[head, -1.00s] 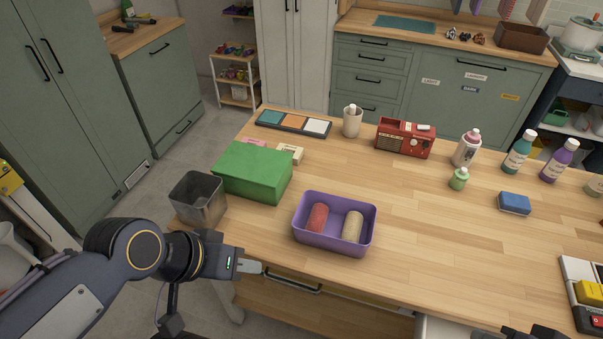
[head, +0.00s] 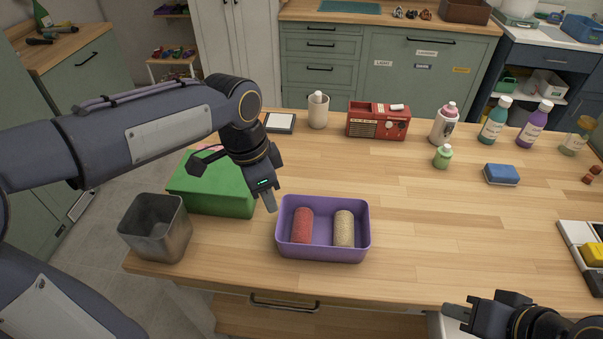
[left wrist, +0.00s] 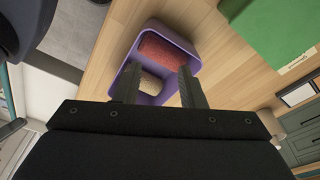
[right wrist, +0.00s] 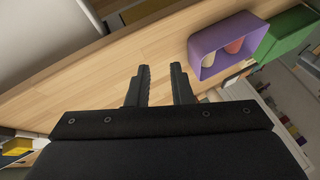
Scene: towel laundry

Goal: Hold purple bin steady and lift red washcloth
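The purple bin (head: 322,250) stands on the wooden table. Inside it the rolled red washcloth (head: 302,225) lies at the left and a rolled beige washcloth (head: 344,228) at the right. My left gripper (head: 270,200) is above the table, just left of the bin and apart from it; its fingers are open and empty in the left wrist view (left wrist: 158,88). That view also shows the red washcloth (left wrist: 161,50) in the bin (left wrist: 184,42). My right gripper (head: 456,310) is at the table's front edge, right of the bin. Its fingers are open and empty in the right wrist view (right wrist: 160,88).
A green box (head: 215,195) is behind and beneath my left forearm. A grey metal container (head: 157,228) stands at the left corner. A red radio (head: 378,120), a cup (head: 318,112), bottles and a blue sponge (head: 501,174) stand farther back. The table right of the bin is clear.

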